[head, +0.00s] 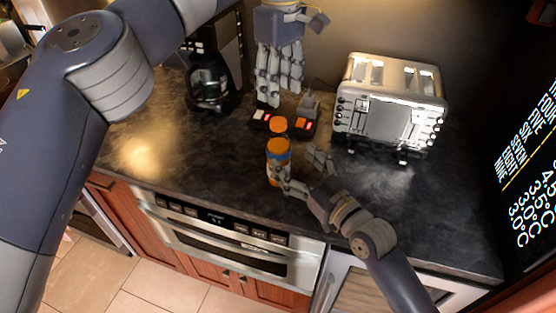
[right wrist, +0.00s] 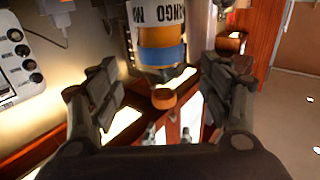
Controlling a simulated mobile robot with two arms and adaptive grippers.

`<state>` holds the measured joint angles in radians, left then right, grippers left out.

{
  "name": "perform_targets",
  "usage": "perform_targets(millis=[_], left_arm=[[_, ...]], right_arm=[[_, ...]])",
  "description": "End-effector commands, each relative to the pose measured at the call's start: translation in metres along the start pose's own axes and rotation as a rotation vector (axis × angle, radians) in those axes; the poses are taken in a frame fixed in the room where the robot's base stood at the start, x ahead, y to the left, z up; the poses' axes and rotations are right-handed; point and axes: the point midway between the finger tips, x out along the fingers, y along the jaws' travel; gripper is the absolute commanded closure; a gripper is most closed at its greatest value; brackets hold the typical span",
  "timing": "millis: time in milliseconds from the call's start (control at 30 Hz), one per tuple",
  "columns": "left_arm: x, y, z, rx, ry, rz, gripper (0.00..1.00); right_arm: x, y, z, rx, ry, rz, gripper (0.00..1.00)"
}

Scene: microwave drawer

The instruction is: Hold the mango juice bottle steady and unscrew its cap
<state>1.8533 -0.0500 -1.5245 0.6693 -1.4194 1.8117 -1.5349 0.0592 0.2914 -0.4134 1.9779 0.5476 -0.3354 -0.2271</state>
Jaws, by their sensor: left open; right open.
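My right gripper (head: 302,172) is open at the bottle's lower right. One finger overlaps the bottle's lower side. The wrist view shows the bottle between the open fingers; contact cannot be told.
A silver toaster (head: 390,105) stands to the right, and a coffee maker (head: 210,85) at the back left. A small black unit with lit red parts (head: 300,122) lies behind the bottle. The counter (head: 190,150) left of the bottle is clear. Its front edge is close to the bottle.

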Motion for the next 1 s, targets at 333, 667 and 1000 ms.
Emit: perform_targets(millis=[333, 667, 1000], left_arm=[[0.001, 0.0, 0.0, -0.001, -0.002, 0.001, 0.53], [0.001, 0.0, 0.0, -0.001, -0.002, 0.001, 0.53], [0.001, 0.0, 0.0, -0.001, -0.002, 0.001, 0.53]], right_arm=[[0.057, 0.0, 0.0, 0.001, 0.0, 0.0, 0.28], [0.07, -0.001, 0.001, -0.001, -0.002, 0.0, 0.28], [0.069, -0.001, 0.001, 0.0, -0.002, 0.0, 0.74]])
